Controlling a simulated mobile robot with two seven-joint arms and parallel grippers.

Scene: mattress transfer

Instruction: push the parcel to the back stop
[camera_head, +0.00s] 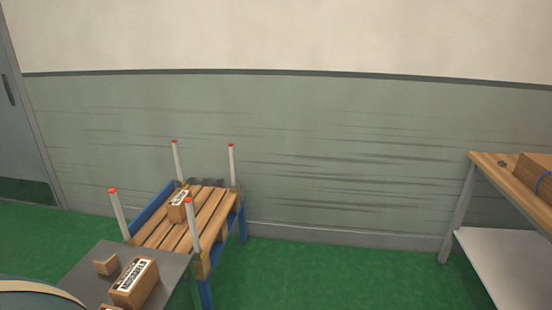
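A brown parcel (179,205) with a white label lies on the wooden slats of a pallet-topped blue stand (210,214), towards its back left. A larger brown parcel with a printed label (135,283) sits on a grey table (84,270) at the near end of the stand. The frame does not show which parcel the task means. Dark grey pieces (207,183) stand along the far edge of the stand; they may be the back stop. The parcel on the slats appears apart from them. Neither of my grippers is in view.
White posts with red tips (174,160) rise at the stand's corners. A small brown block (107,265) lies on the grey table. A wooden-topped bench (505,175) with a box (535,176) stands at right. Green floor (330,275) between is clear.

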